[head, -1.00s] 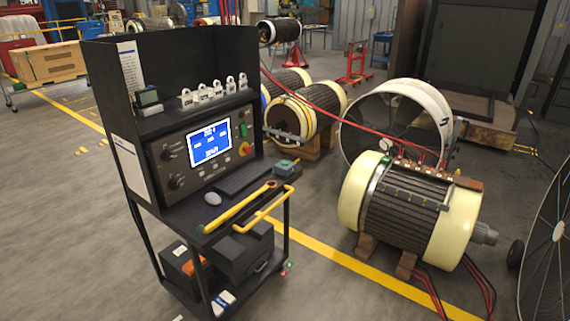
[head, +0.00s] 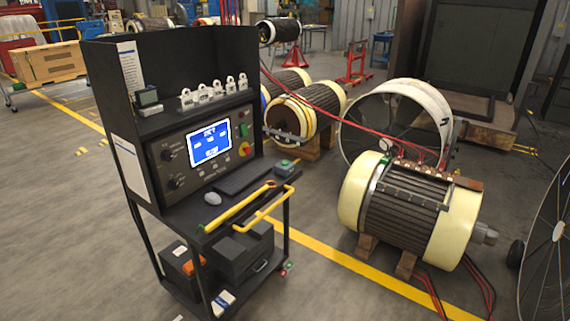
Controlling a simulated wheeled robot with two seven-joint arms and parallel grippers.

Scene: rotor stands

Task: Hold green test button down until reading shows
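A black test cart (head: 160,75) stands left of centre in the head view. Its grey control panel (head: 168,165) carries a lit blue screen (head: 210,143) with white text too small to read. A green button (head: 244,130) is on the panel right of the screen, above a red and yellow knob (head: 245,149). A small box with a green top (head: 286,166) sits on the cart's shelf at the right of the keyboard (head: 243,176). Neither of my grippers is in view, and nothing touches either green item.
A wound rotor (head: 405,210) rests on wooden blocks right of the cart, with red cables running from it. A fan (head: 550,250) stands at the right edge. Open floor lies left of the cart (head: 60,220).

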